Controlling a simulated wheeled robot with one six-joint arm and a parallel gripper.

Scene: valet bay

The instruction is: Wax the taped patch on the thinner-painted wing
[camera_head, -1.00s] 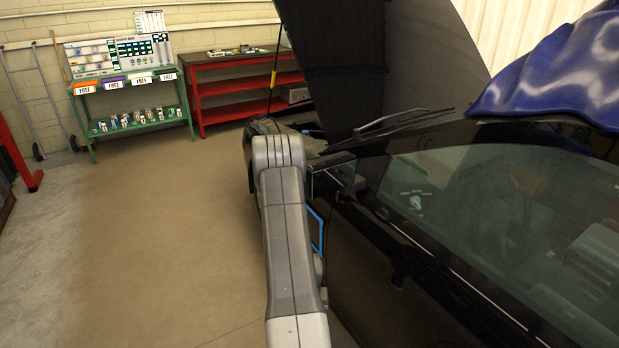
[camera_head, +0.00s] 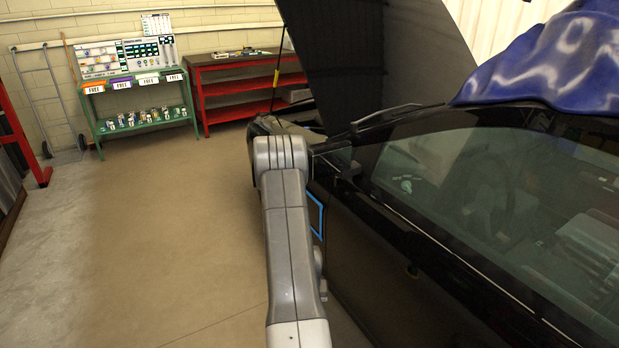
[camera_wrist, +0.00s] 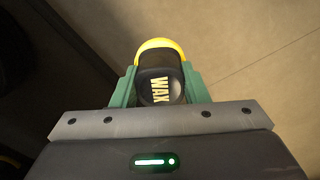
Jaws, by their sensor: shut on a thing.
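In the wrist view my gripper (camera_wrist: 160,92) is shut on a black round tool marked WAX (camera_wrist: 157,86) with a yellow edge (camera_wrist: 160,46). Floor lies behind it, and the tool touches no panel that I can see. In the head view my grey arm hides the gripper and the tool. A blue taped outline (camera_head: 319,215) is on the black car's side (camera_head: 375,265), just right of my arm. My arm covers part of that outline. Which wing has thinner paint cannot be told from these views.
The car's hood (camera_head: 380,60) is raised and a blue cover (camera_head: 550,65) lies on its roof. A green bench (camera_head: 150,122) with FREE labels and several small items, a red shelf (camera_head: 245,98) and a hand truck (camera_head: 50,105) stand at the back.

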